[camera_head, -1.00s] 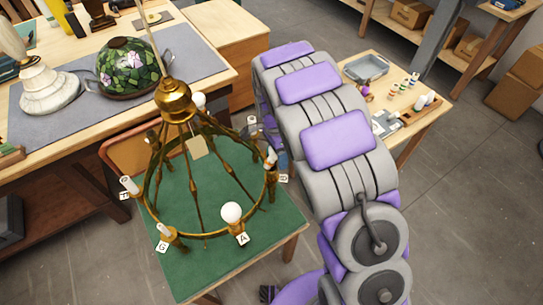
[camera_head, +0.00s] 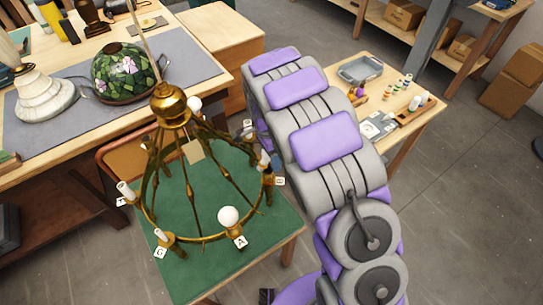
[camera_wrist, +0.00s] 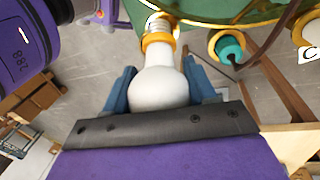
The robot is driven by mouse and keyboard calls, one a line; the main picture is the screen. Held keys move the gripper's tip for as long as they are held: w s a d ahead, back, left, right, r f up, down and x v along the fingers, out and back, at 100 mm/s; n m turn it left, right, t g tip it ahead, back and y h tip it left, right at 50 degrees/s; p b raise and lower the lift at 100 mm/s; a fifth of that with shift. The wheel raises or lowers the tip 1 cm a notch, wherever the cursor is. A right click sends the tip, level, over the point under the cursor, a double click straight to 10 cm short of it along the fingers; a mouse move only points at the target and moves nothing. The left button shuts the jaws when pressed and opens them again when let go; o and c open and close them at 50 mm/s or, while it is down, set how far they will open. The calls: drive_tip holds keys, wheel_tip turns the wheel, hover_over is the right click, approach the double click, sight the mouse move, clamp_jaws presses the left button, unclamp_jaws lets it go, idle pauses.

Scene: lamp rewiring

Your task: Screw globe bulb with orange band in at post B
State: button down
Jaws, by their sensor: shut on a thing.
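The white globe bulb (camera_wrist: 160,88) with an orange band (camera_wrist: 157,40) around its neck sits between the blue fingers of my gripper (camera_wrist: 159,76). My gripper is shut on it. Its silver threaded base (camera_wrist: 160,24) points to the top of the wrist view, close to brass parts of the chandelier; I cannot tell whether it touches a socket. My arm hides most of the gripper there.
Another globe bulb (camera_head: 228,216) is at post A. A teal piece (camera_wrist: 230,48) sits in a brass ring near label C (camera_wrist: 309,57). A side table (camera_head: 400,140) with a tray and small parts stands right of my arm. A floral lampshade (camera_head: 124,72) is on the workbench.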

drive_tip(key=shift+a+f, duration=0.15)
drive_tip(key=shift+a, duration=0.6)
drive_tip(key=shift+d, duration=0.75)
drive_tip(key=shift+d, duration=1.55)
drive_tip(key=shift+a, duration=0.15)
drive_tip(key=shift+d, duration=0.3)
drive_tip(key=shift+a+f, duration=0.15)
drive_tip(key=shift+a, duration=0.2)
